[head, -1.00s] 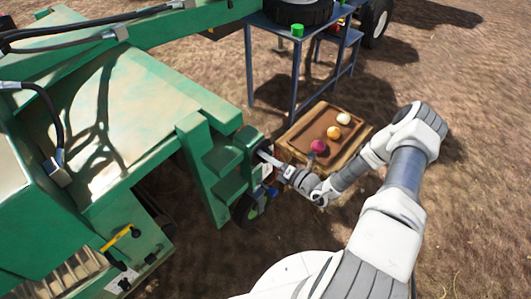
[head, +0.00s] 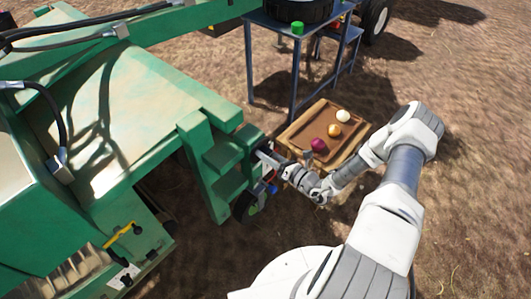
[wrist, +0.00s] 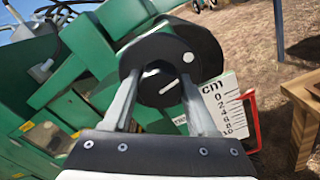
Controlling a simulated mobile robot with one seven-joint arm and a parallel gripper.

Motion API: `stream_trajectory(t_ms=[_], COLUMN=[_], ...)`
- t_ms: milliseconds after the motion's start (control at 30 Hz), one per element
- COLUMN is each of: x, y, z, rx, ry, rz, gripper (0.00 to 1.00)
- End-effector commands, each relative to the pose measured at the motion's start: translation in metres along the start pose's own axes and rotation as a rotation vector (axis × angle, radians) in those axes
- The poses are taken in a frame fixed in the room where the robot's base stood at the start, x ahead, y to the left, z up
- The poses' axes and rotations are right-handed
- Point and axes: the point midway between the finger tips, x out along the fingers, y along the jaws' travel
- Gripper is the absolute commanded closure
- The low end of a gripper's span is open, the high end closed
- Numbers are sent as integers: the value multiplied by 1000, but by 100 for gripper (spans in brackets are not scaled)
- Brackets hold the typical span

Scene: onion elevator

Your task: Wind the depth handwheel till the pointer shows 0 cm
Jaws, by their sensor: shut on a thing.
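The depth handwheel (wrist: 172,52) is a round black knob with a white dot and a white bar on its face. My gripper (wrist: 160,80) is shut on it, one finger on each side. In the head view my gripper (head: 267,154) is at the right end of the green machine, and the handwheel is hard to make out there. A white cm scale (wrist: 222,106) marked 0 to 10 is right of the handwheel. A red pointer piece (wrist: 254,122) stands along the scale's right edge. Its upper end appears near the 0 end, but the exact reading is unclear.
The green machine (head: 150,70) fills the left side. A wooden tray (head: 300,125) with several onions stands just beyond my gripper. A blue-grey metal table (head: 296,37) with a green block (head: 297,28) is behind. Bare ground lies to the right.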

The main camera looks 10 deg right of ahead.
Motion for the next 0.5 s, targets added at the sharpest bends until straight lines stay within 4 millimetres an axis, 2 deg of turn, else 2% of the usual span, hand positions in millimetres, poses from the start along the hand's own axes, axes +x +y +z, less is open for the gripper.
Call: stream_trajectory(t_ms=[133, 167, 300, 500], x=[-1, -1, -1, 0], y=[0, 0, 0, 0], z=[0, 0, 0, 0], rx=[1, 1, 1, 2], ry=[1, 1, 1, 0], rz=[-1, -1, -1, 0], gripper=[98, 38, 13, 12])
